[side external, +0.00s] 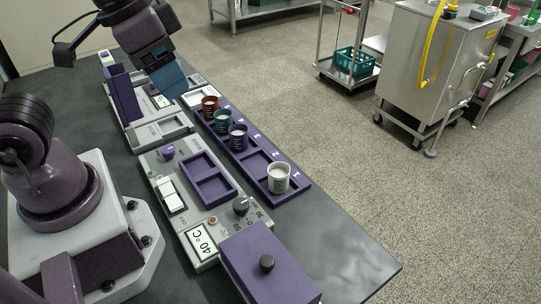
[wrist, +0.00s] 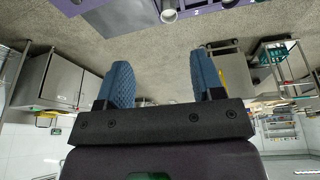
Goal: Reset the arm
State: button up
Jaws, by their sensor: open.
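My gripper (side external: 170,84) is raised above the far end of the bench in the side external view. Its blue fingers hang over the grey device with the upright purple panel (side external: 123,94). In the wrist view the two blue ribbed fingers of my gripper (wrist: 163,80) stand wide apart with nothing between them. The wrist camera looks out over the room, with the purple rack (wrist: 222,6) only at the top edge. The fingertips look clear of the cups.
The purple rack (side external: 262,186) holds a dark red cup (side external: 209,107), a teal cup (side external: 222,120), a purple cup (side external: 238,138) and a pale cup (side external: 278,178). A grey control unit (side external: 204,246) and a purple box (side external: 264,265) with a black knob stand nearer. The bench's near right is clear.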

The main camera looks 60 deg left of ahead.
jog(key=a+r+t, duration=0.1)
jog(key=s+a+r+n+t, duration=0.1)
jog(key=r, duration=0.1)
jog(key=shift+a+r+y, duration=0.25)
jog(key=shift+a+y, duration=0.05)
jog(key=shift+y, duration=0.1)
dwell(0.5)
